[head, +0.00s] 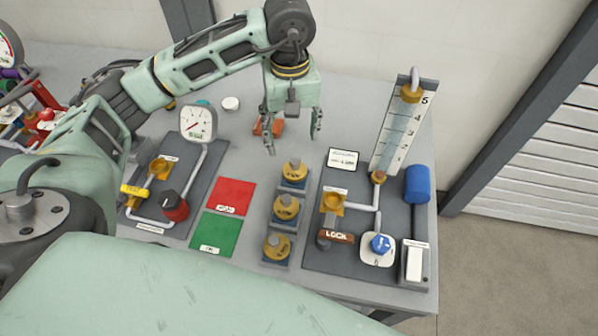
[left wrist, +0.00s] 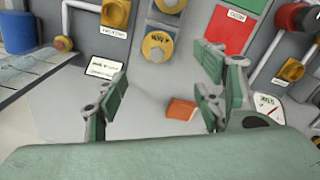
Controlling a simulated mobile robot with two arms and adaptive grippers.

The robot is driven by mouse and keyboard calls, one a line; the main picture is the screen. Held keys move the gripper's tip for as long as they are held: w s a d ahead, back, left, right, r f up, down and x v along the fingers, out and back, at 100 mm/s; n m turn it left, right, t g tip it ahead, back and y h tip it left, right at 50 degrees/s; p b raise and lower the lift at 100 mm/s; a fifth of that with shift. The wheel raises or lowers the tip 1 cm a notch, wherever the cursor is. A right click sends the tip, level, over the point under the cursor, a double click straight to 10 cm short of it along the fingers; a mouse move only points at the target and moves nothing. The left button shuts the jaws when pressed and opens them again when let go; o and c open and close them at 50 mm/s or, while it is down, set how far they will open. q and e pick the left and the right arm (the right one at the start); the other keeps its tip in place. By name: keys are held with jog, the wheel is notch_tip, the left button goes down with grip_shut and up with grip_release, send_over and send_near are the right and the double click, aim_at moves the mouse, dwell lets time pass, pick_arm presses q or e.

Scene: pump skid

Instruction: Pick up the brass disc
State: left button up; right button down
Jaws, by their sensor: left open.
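Three brass-coloured discs stand in a column on dark blue square bases at the middle of the bench: a far one (head: 295,168), a middle one (head: 286,207) and a near one (head: 277,246). I cannot tell which one the task means. My left gripper (head: 293,143) is open and empty, pointing down above the bench just behind the far disc. In the left wrist view, a disc with dark lettering (left wrist: 158,46) lies beyond the open fingers (left wrist: 162,88), apart from them. Another disc (left wrist: 170,5) is cut by the top edge. My right gripper is not in view.
An orange-red block (head: 268,127) lies beside my left fingers. Red (head: 232,195) and green (head: 218,233) mats lie left of the discs. A gauge panel (head: 198,124) stands further left. A tall sight gauge (head: 402,125) and blue cylinder (head: 417,184) stand at the right.

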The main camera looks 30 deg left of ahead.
pick_arm(q)
jog(key=b, duration=0.4)
send_over(296, 162)
jog(key=f, duration=0.4)
jog(key=shift+a+f, duration=0.15)
jog(key=shift+a, duration=0.2)
jog(key=shift+f+p, duration=0.45)
jog(key=shift+f, duration=0.05)
jog(key=shift+s+d+f+p, duration=0.1)
jog(key=shift+f+p, duration=0.25)
jog(key=shift+f, duration=0.45)
jog(key=f, duration=0.1)
jog(key=f+p, duration=0.1)
jog(key=f, duration=0.1)
jog(key=f+p, duration=0.1)
jog(key=shift+d+f, duration=0.25)
jog(key=shift+f, duration=0.35)
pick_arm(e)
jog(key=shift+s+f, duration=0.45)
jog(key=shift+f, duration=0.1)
pick_arm(q)
jog(key=shift+c, duration=0.4)
jog(key=c, duration=1.3)
jog(key=shift+o, duration=0.2)
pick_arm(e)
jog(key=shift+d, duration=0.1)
